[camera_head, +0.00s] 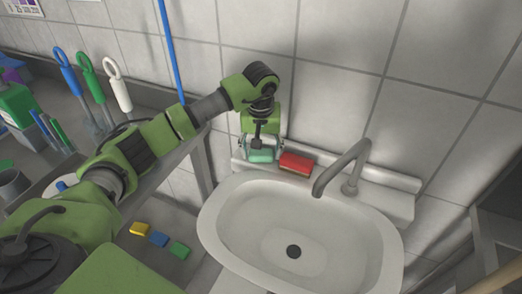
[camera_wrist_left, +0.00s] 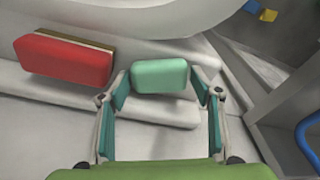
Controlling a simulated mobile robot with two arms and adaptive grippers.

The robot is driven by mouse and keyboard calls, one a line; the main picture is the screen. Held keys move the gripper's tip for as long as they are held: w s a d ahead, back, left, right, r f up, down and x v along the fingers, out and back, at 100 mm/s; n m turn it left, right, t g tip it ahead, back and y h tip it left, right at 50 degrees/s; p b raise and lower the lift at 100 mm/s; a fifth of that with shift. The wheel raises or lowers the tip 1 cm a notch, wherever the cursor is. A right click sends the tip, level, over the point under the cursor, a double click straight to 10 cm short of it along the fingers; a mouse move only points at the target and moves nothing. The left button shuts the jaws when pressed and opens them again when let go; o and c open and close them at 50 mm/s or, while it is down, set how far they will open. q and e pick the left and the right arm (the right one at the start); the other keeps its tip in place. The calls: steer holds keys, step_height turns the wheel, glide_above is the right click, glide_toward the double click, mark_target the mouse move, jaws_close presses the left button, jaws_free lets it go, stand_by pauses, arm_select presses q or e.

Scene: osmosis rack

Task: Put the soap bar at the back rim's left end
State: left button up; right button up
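The soap bar (camera_head: 261,156) is a small mint-green block at the left end of the sink's back rim (camera_head: 329,179). In the left wrist view the soap bar (camera_wrist_left: 160,76) sits between the fingertips, over the rim's end. Whether the bar's underside touches the rim is hidden. My right gripper is not in view.
A red sponge (camera_head: 296,163) lies on the rim just right of the soap bar. The curved faucet (camera_head: 342,170) stands farther right. The sink basin (camera_head: 270,235) is empty.

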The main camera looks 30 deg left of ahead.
mark_target(261, 157)
arm_select(q)
steer(key=shift+r, duration=0.1)
step_height(261, 157, up, 12)
steer(key=s+b, duration=0.1)
steer(key=b, duration=0.1)
steer(key=shift+s+d, duration=0.35)
steer(key=shift+d, duration=0.05)
stand_by(0.4)
